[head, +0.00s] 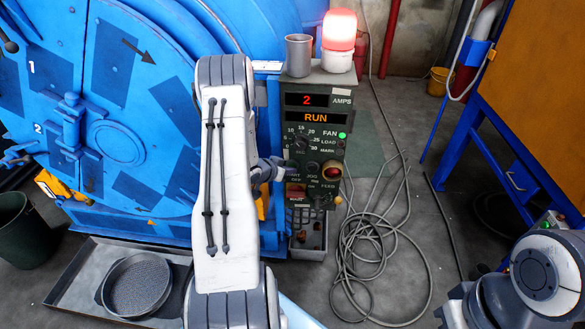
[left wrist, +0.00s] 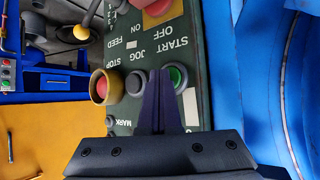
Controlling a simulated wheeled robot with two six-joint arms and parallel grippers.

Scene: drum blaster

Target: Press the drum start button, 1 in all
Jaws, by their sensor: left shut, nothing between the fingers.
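The green start button (left wrist: 178,76) shows in the left wrist view beside the START label on the dark green control panel (head: 315,98). My left gripper (left wrist: 160,74) is shut and empty. Its fingertips overlap the left edge of the green button in that view; I cannot tell whether they touch it. In the head view the left gripper (head: 283,165) is at the panel's left edge, and the start button cannot be made out there. The panel display (head: 316,118) reads RUN, with 2 AMPS above.
The red stop button with a yellow collar (left wrist: 104,88) and a grey jog button (left wrist: 137,84) are close to the fingers. A lit red beacon (head: 339,32) and a grey cup (head: 299,56) stand on the panel. The blue drum blaster (head: 120,110) is left; cable (head: 365,240) lies on the floor.

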